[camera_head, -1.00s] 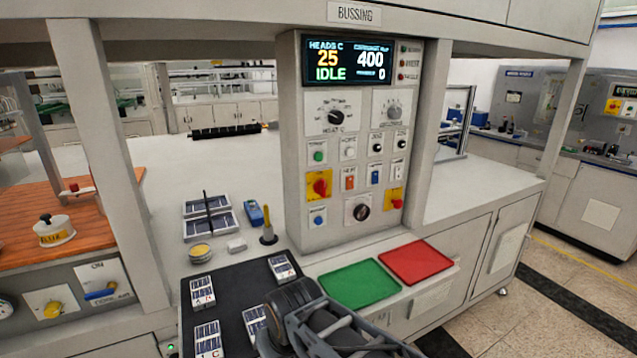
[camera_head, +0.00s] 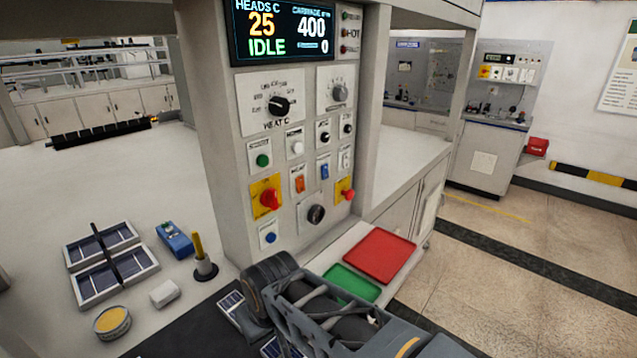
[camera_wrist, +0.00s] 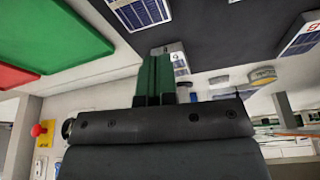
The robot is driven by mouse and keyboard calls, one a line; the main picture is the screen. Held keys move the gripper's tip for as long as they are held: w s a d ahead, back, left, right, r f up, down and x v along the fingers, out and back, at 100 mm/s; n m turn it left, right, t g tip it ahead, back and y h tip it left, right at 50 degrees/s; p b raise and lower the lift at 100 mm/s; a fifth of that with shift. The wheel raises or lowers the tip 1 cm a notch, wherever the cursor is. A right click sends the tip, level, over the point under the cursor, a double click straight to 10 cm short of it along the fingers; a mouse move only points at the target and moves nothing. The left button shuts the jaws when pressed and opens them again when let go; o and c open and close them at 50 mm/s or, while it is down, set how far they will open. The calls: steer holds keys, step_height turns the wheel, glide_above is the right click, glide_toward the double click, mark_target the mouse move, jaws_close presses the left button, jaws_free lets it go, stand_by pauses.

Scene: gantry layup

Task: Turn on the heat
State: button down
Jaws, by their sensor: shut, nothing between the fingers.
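The control panel has a display (camera_head: 282,30) reading heads 25, 400 and IDLE. Below it is a black heat dial (camera_head: 279,106) labelled HEAT C. An orange rocker switch (camera_head: 299,183) sits mid-panel, with a blue rocker (camera_head: 324,171) to its right and a red rotary switch on a yellow plate (camera_head: 269,198) to its lower left; the small labels are unreadable. My gripper (camera_wrist: 154,78) is shut and empty in the wrist view, in front of the black mat, apart from the panel controls. In the head view my arm hides its fingertips.
A green tray (camera_head: 350,284) and a red tray (camera_head: 374,254) lie before the panel. A red button (camera_head: 347,194) sits at its right edge. Solar-cell pieces (camera_head: 116,274), a blue meter (camera_head: 175,239) and a yellow-topped post (camera_head: 202,258) stand left.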

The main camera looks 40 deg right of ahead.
mark_target(301, 184)
stand_by(0.3)
steer(key=w+d+r+m+t+p, duration=0.1)
steer(key=w+d+r+m+t, duration=0.1)
steer(key=d+r+m, duration=0.6)
steer(key=w+d+r+m+t+y+p, duration=0.1)
steer(key=w+d+r+m+t, duration=0.2)
steer(key=d+r, duration=1)
steer(key=w+d+m, duration=0.2)
steer(key=d+m, duration=0.2)
steer(key=m, duration=0.1)
steer(key=shift+d+y, duration=0.25)
steer(key=shift+y, duration=0.05)
steer(key=shift+w+r+p+x, duration=0.3)
steer(key=shift+p+x, duration=0.1)
steer(key=shift+x, duration=1.75)
steer(key=shift+w+r+p+x, duration=0.3)
steer(key=shift+p+x, duration=0.15)
steer(key=shift+x, duration=1.75)
steer(key=shift+w+r+p+x, duration=0.3)
steer(key=shift+w+p+x, duration=0.1)
steer(key=shift+x, duration=1.75)
steer(key=shift+a, duration=0.2)
